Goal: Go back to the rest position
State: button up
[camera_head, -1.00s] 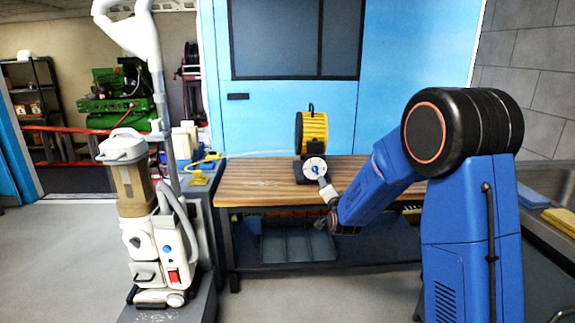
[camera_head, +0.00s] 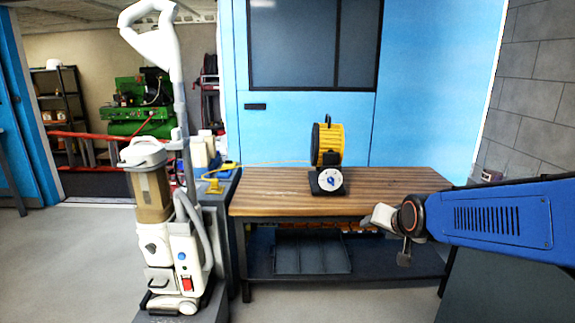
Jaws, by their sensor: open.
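My gripper (camera_head: 384,217) is in front of the right part of the wooden table, at the end of my blue arm, which reaches in from the right edge. It holds nothing that I can see, and its fingertips are small and hard to make out. A yellow drum-shaped device (camera_head: 329,144) stands on the table, with a white round disc (camera_head: 330,180) on a dark base in front of it. My gripper is to the right of both and apart from them.
The wooden table (camera_head: 270,190) has a lower shelf with a grey tray (camera_head: 312,253). A white upright vacuum-like machine (camera_head: 172,240) stands at the left. A yellow tool (camera_head: 217,181) lies beside the table. Floor is free at the far left.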

jog(key=s+d+f+n+g, duration=0.1)
jog(key=s+f+n+g, duration=0.1)
jog(key=s, duration=1.2)
jog(key=s+d+f+n+g, duration=0.1)
jog(key=s+d+n+g, duration=0.1)
jog(key=s, duration=1.3)
jog(key=shift+s+d+f+g+h, duration=0.2)
jog(key=shift+s+f+g+h, duration=0.15)
jog(key=shift+g, duration=0.35)
